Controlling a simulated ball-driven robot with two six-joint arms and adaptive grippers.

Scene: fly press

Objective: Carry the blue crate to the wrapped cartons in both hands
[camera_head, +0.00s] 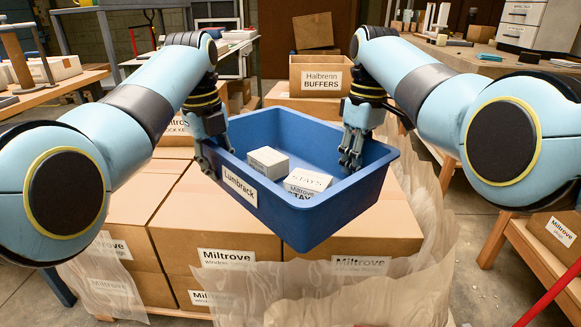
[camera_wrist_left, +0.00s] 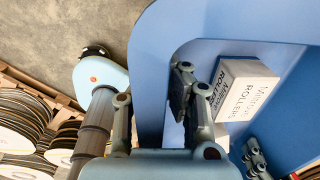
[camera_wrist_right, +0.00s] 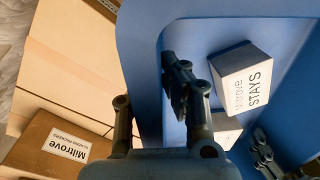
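The blue crate (camera_head: 330,212), labelled Lumbrack, is over the stack of wrapped cartons (camera_head: 225,240), whose clear film (camera_head: 350,295) hangs around the sides. I cannot tell whether its base touches the cartons. Two small white boxes lie in it: one (camera_head: 268,162) at the back and a STAYS box (camera_head: 307,184) in front. My left gripper (camera_head: 215,160) grips the crate's left wall, one finger outside and one inside; the wall also shows in the left wrist view (camera_wrist_left: 150,60). My right gripper (camera_head: 352,155) grips the right wall likewise, shown in the right wrist view (camera_wrist_right: 145,60).
An open Halbrenn Buffers carton (camera_head: 315,78) stands behind the crate. A wooden bench (camera_head: 50,85) is at the left and a worktable (camera_head: 480,62) at the back right. A low wooden stand with a carton (camera_head: 560,232) and a red bar (camera_head: 548,298) are at the right.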

